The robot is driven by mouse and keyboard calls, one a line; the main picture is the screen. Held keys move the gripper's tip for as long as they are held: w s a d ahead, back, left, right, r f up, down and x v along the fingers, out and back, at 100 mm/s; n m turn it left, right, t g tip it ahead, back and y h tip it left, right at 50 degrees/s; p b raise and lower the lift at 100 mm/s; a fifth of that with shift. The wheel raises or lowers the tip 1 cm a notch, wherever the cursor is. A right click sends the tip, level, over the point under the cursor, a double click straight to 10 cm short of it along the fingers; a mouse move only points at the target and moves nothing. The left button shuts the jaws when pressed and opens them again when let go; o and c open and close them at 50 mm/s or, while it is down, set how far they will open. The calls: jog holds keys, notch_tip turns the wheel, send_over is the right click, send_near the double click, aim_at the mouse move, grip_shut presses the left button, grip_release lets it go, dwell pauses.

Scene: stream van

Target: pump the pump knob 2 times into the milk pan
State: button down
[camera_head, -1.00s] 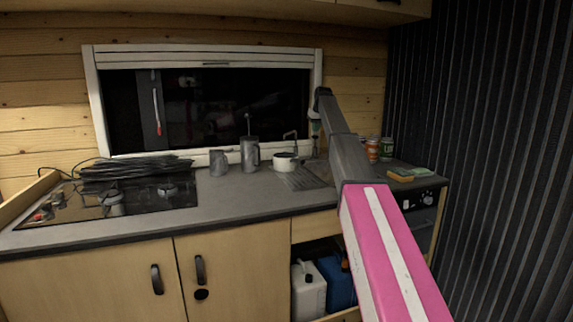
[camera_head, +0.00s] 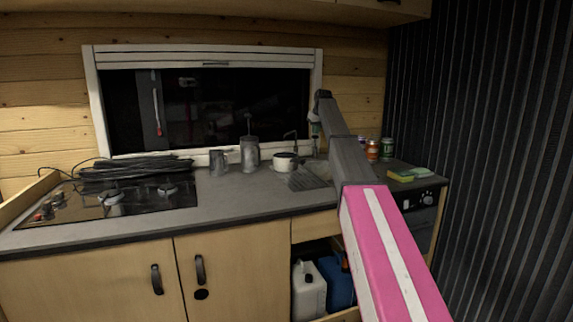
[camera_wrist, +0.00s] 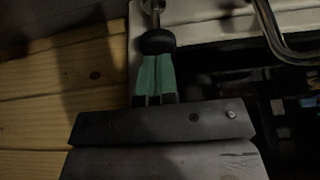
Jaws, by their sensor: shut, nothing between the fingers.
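The milk pan (camera_head: 282,165) is the pale pot on the counter by the sink, beneath the curved spout (camera_head: 291,137). The spout also shows at the upper right of the wrist view (camera_wrist: 272,28). The dark, rounded pump knob (camera_wrist: 157,41) sits on a thin metal rod in the wrist view. My gripper (camera_head: 316,131) is above the right side of the sink. Its green fingers (camera_wrist: 153,74) are together with nothing between them. Their tips are right at the knob; whether they touch it I cannot tell. In the head view the knob is too small to make out.
A grey mug (camera_head: 218,162) and a tall grey canister (camera_head: 250,155) stand left of the pan. Cans (camera_head: 387,148) and a sponge (camera_head: 401,176) are at the right. A cable coil (camera_head: 135,167) lies behind the hob (camera_head: 150,196). The counter's middle (camera_head: 235,190) is clear.

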aim_at(315, 137)
jog(key=shift+f, duration=1.95)
jog(key=shift+r, duration=2.5)
jog(key=shift+r, duration=3.05)
